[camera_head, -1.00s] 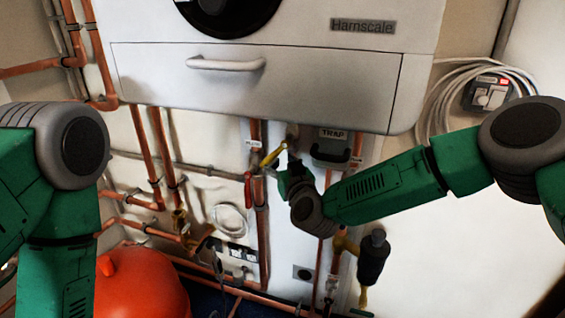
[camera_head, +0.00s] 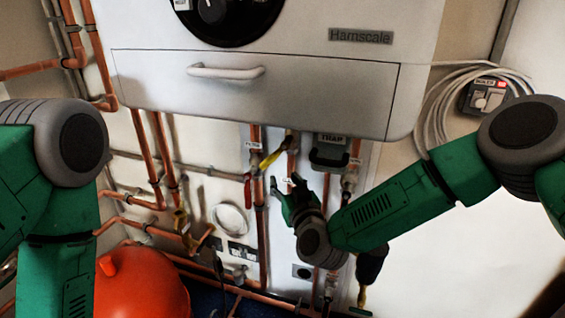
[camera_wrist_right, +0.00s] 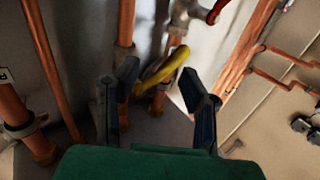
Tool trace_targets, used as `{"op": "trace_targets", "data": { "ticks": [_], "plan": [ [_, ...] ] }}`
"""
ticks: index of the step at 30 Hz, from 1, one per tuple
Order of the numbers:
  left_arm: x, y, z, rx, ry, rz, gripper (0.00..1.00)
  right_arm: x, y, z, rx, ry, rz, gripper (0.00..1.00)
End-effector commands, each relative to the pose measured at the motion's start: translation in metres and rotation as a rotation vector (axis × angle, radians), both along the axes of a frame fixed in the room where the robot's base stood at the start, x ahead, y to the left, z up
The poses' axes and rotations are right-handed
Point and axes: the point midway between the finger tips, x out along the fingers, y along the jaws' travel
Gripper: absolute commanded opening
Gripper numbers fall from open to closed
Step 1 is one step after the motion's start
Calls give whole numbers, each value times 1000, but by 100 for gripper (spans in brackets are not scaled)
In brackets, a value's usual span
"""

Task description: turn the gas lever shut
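The yellow gas lever (camera_head: 272,158) sits on the pipework just under the boiler's lower edge, slanting down to the left. In the right wrist view the yellow lever (camera_wrist_right: 165,69) shows between and beyond my two fingers, slanted. My right gripper (camera_head: 286,182) is open, its fingers spread, just below and right of the lever in the head view. I see no clear contact between the fingers and the lever. My left gripper is out of the head view; only the upper part of that arm shows.
A red lever (camera_head: 248,188) hangs on the pipe just left of my right gripper. Copper pipes (camera_head: 262,230) run close by. The boiler (camera_head: 290,100) overhangs from above. A red vessel (camera_head: 142,285) stands at lower left.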

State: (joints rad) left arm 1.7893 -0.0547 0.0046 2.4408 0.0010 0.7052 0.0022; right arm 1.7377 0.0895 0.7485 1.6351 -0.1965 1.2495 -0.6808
Motion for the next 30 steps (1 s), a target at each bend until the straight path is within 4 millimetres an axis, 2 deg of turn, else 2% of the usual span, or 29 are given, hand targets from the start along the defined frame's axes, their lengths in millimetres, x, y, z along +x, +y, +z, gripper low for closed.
{"op": "trace_targets", "data": {
  "ticks": [30],
  "plan": [
    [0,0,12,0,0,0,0,-65,-12,-28,-1,1,1,37]
  ]
}}
